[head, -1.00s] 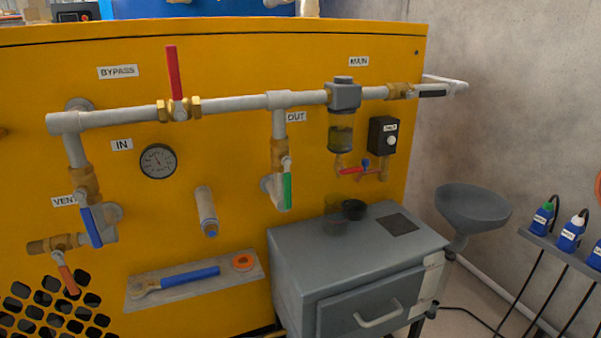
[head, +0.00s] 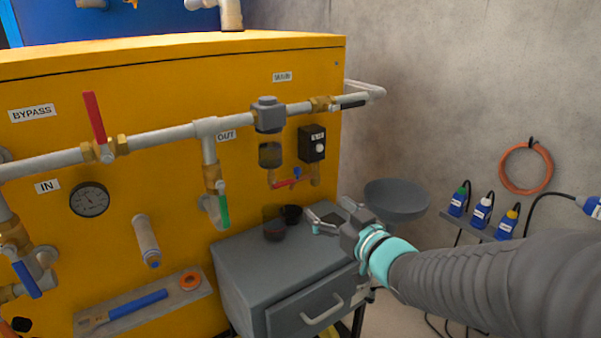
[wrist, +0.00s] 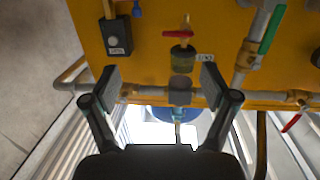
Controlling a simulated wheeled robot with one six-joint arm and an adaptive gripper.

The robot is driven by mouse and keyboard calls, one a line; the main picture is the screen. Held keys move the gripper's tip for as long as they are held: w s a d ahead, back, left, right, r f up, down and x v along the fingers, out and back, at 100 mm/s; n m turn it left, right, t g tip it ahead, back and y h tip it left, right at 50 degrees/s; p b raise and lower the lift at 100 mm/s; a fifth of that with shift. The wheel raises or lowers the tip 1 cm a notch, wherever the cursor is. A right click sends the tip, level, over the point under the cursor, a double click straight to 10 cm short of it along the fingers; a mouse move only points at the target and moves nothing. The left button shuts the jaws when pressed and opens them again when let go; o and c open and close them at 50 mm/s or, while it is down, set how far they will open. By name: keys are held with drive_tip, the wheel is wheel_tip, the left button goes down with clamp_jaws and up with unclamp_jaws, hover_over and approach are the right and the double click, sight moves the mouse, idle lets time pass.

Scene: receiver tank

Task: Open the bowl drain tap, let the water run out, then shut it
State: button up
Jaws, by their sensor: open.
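The clear filter bowl (head: 271,155) hangs under a grey head (head: 268,115) on the white pipe. A red tap lever (head: 285,184) lies roughly level below it, beside a small blue handle (head: 298,172). In the wrist view, which looks upside down, the bowl (wrist: 182,58) and red lever (wrist: 177,33) show beyond my fingers. My gripper (head: 330,212) is open and empty, over the grey cabinet, below and right of the tap, touching neither. Both fingers also show in the wrist view (wrist: 160,84).
A black box (head: 312,144) sits right of the bowl. A green-handled valve (head: 222,206) hangs to its left. A dark cup (head: 292,214) stands on the cabinet (head: 250,258). A grey funnel basin (head: 396,197) and a rack of bottles (head: 482,212) are at right.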

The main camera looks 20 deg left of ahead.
sight(285, 184)
drive_tip(key=shift+n+g+y, duration=0.3)
drive_tip(key=shift+y, duration=0.3)
drive_tip(key=x, duration=0.5)
drive_tip(key=s+a+x, duration=0.1)
drive_tip(key=x, duration=0.8)
drive_tip(key=shift+a+r+p, duration=0.2)
drive_tip(key=shift+a+p, duration=0.2)
drive_tip(key=shift+a, duration=0.1)
